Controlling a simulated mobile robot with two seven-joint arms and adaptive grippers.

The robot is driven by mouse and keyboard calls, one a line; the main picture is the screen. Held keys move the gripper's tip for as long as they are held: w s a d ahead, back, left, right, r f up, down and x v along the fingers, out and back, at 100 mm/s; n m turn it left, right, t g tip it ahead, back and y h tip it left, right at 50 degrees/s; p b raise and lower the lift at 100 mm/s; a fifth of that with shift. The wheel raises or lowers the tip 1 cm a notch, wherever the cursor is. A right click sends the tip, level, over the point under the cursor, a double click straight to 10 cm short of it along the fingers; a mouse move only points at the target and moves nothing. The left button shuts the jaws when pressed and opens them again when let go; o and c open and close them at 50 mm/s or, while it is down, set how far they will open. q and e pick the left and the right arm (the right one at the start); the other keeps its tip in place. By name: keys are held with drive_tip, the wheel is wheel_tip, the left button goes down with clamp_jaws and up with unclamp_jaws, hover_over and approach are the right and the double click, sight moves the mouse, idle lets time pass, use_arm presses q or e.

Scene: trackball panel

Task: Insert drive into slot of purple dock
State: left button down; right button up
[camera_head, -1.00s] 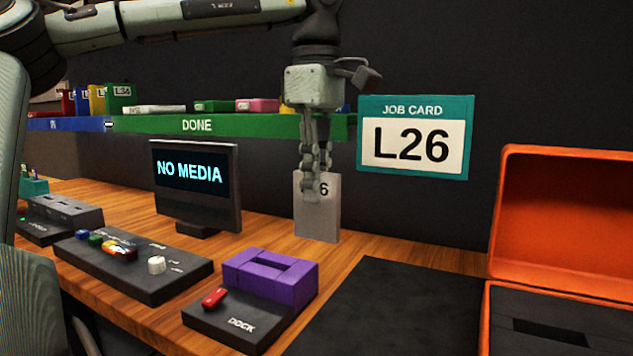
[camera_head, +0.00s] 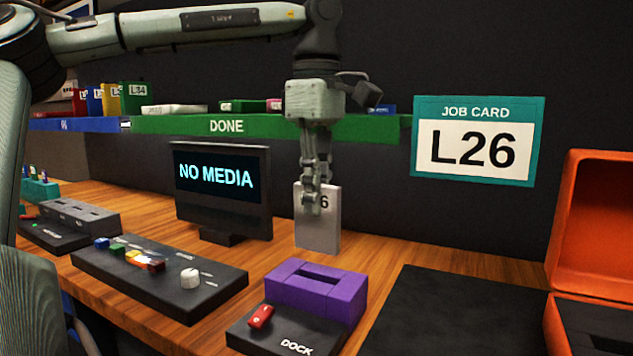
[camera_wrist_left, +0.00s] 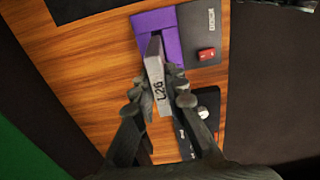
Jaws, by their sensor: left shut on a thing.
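A light grey drive (camera_head: 318,232) hangs upright in my left gripper (camera_head: 316,200), which is shut on its upper part. The purple dock (camera_head: 318,298) has a dark slot on top and sits on a black base marked DOCK. A red switch (camera_head: 261,316) is on that base. In the head view the drive is above and behind the dock, apart from it. My right gripper is not in view.
A monitor (camera_head: 222,190) reading NO MEDIA stands behind a black control panel (camera_head: 160,275) with coloured buttons. A job card (camera_head: 474,142) reads L26. A green DONE shelf (camera_head: 250,127) runs behind. An open orange case (camera_head: 590,210) and dark mat (camera_head: 450,315) are at right.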

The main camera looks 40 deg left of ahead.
use_arm(q)
drive_tip(key=shift+f, duration=1.95)
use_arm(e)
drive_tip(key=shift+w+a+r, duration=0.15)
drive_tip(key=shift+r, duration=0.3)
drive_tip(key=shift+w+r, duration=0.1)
